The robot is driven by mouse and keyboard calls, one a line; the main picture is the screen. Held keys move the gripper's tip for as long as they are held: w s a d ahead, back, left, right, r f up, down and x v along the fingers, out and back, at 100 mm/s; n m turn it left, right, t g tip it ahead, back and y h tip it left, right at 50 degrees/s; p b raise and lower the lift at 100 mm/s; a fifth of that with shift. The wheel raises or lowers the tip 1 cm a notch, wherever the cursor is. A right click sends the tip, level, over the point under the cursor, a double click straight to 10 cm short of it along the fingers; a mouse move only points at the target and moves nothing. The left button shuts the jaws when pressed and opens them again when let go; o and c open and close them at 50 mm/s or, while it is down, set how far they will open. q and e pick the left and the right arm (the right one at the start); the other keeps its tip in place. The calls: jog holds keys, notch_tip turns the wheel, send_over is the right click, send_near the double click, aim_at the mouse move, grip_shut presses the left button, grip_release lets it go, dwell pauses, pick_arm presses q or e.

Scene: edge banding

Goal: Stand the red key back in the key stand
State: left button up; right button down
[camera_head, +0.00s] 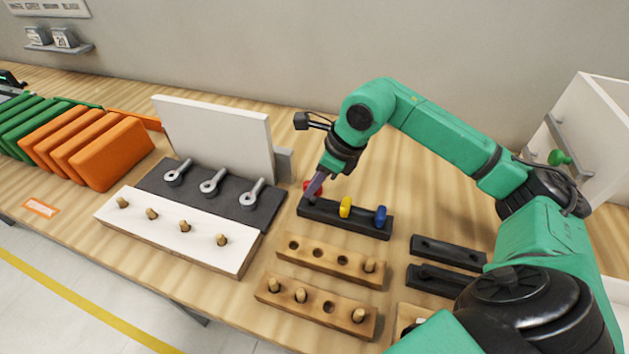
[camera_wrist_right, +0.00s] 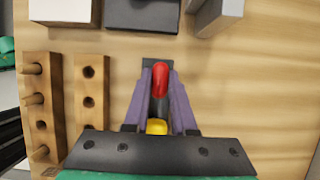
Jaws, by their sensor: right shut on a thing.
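The black key stand (camera_head: 345,223) is on the table right of the white panel, with a yellow key (camera_head: 345,207) and a blue key (camera_head: 380,216) standing in it. The red key (camera_head: 310,186) is at the stand's left end, mostly covered by my right gripper (camera_head: 314,190). In the right wrist view, the red key (camera_wrist_right: 160,78) lies between the purple fingers of my right gripper (camera_wrist_right: 158,85), which is shut on it. The yellow key (camera_wrist_right: 156,126) is just nearer the wrist. The red key's lower end is hidden, so I cannot tell whether it is seated. My left gripper is not in view.
Wooden peg blocks (camera_head: 330,262) lie in front of the stand, dark slotted blocks (camera_head: 448,253) to its right. An upright white panel (camera_head: 220,140) and metal eye bolts (camera_head: 212,187) stand left. Orange boards (camera_head: 110,155) are farther left. Bare table lies behind the stand.

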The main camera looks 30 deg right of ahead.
jog(key=shift+s+a+r, duration=0.1)
jog(key=shift+s, duration=0.1)
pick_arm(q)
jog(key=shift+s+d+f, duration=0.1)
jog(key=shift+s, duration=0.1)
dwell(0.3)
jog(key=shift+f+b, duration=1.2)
pick_arm(e)
jog(key=shift+f, duration=1.25)
jog(key=c, duration=0.7)
grip_release()
jog(key=shift+o, duration=0.2)
